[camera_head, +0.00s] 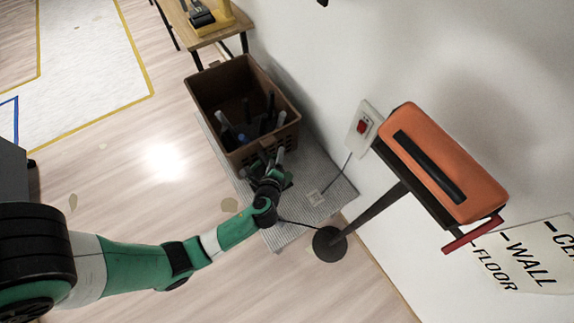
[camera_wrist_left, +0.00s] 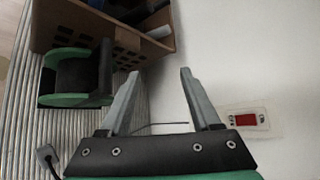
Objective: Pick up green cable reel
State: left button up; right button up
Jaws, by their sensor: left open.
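The green cable reel (camera_wrist_left: 76,75) shows in the left wrist view at the left, with green flanges and a dark core. It rests on the ribbed grey mat, close beside the brown crate. My left gripper (camera_wrist_left: 158,84) is open and empty, and the reel lies to the left of its fingers, outside them. In the head view, my left gripper (camera_head: 270,160) is at the front of the crate, over the mat, and the reel is largely hidden by it. My right gripper is not in view.
The brown crate (camera_head: 225,82) holds several tools. The mat (camera_head: 335,197) carries a socket with a cord (camera_head: 315,197). A red switch (camera_head: 362,126) is on the wall. An orange box (camera_head: 445,165) stands on a pole at the right.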

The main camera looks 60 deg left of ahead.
pick_arm(q)
jog(key=g+b, duration=0.1)
jog(key=b, duration=0.2)
send_near(268, 161)
notch_tip(268, 161, down, 2)
jog(key=b+x, duration=0.3)
jog(key=shift+w+f, duration=0.1)
jog(key=shift+f, duration=0.05)
jog(key=x, duration=0.3)
jog(key=shift+w+a+r+b, duration=0.1)
jog(key=shift+r+b, duration=0.15)
jog(key=shift+b, duration=0.1)
jog(key=shift+w+a+f, duration=0.1)
jog(key=shift+w+a, duration=0.2)
jog(key=shift+a, duration=0.05)
jog(key=x, duration=0.1)
jog(key=b+x, duration=0.2)
jog(key=x, duration=0.1)
jog(key=shift+s+a+f, duration=0.15)
jog(key=shift+s+a, duration=0.05)
jog(key=shift+w+a+f, duration=0.15)
jog(key=shift+w+a, duration=0.1)
jog(key=shift+a, duration=0.15)
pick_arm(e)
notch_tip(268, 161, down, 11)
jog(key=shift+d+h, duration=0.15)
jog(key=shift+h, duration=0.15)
